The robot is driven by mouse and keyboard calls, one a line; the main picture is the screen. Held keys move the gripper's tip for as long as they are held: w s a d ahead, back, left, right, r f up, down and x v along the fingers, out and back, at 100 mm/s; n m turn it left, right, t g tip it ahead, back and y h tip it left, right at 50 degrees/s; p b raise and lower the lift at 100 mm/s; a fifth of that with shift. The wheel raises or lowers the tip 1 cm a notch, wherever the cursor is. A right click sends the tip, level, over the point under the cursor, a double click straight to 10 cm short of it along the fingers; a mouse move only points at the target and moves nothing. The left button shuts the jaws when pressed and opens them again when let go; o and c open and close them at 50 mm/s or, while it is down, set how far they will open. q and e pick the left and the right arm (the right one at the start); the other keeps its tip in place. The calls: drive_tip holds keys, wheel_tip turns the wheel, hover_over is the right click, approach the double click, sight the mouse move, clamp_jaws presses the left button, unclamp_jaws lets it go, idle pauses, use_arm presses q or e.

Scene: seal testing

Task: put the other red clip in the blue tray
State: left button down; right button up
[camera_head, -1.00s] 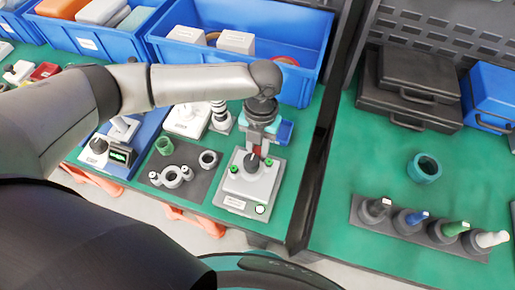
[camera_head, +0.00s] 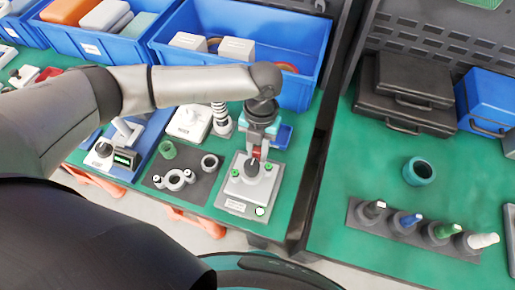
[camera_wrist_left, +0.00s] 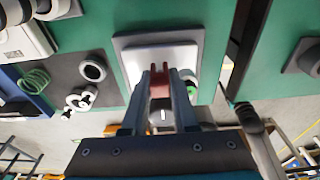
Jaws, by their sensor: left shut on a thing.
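My left gripper (camera_head: 257,148) points down over the grey test fixture (camera_head: 237,190) and is shut on a red clip (camera_head: 257,153). The clip also shows between the fingers in the left wrist view (camera_wrist_left: 160,84). It is at the fixture's dark-tipped knob; I cannot tell whether it touches it. A small blue tray (camera_head: 285,134) sits just behind and right of the gripper, partly hidden by it. I cannot see its contents clearly. My right gripper is not in view.
A dark mat (camera_head: 204,186) with grey rings and a green coil lies left of the fixture. A large blue bin (camera_head: 302,88) stands behind. A dark post divides the benches. On the right are a teal ring (camera_head: 419,171) and a rack of several bottles.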

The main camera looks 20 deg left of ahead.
sight(256, 146)
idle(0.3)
use_arm(q)
wheel_tip(256, 146, up, 7)
drive_tip(key=p, duration=0.5)
drive_tip(key=shift+p, duration=0.3)
drive_tip(key=shift+w+r+n, duration=0.1)
drive_tip(key=shift+r+n, duration=0.15)
drive_tip(key=shift+n, duration=0.05)
drive_tip(key=shift+a+n+b, duration=0.15)
drive_tip(key=shift+n+b, duration=0.35)
drive_tip(key=shift+n, duration=0.2)
drive_tip(key=n, duration=0.2)
drive_tip(key=n+b, duration=0.1)
drive_tip(key=shift+w+a+r+h, duration=0.15)
drive_tip(key=shift+w+r+h, duration=0.15)
drive_tip(key=a+r+n+t+b, duration=0.1)
drive_tip(key=n+b, duration=0.4)
drive_tip(key=n, duration=1)
drive_tip(key=s+a+r+n+t+b, duration=0.1)
drive_tip(key=a+r+n+b, duration=0.3)
drive_tip(key=n, duration=1.2)
wheel_tip(256, 146, up, 2)
drive_tip(key=shift+r+t+b, duration=0.1)
drive_tip(key=shift+t+b, duration=0.4)
drive_tip(key=shift+t, duration=0.3)
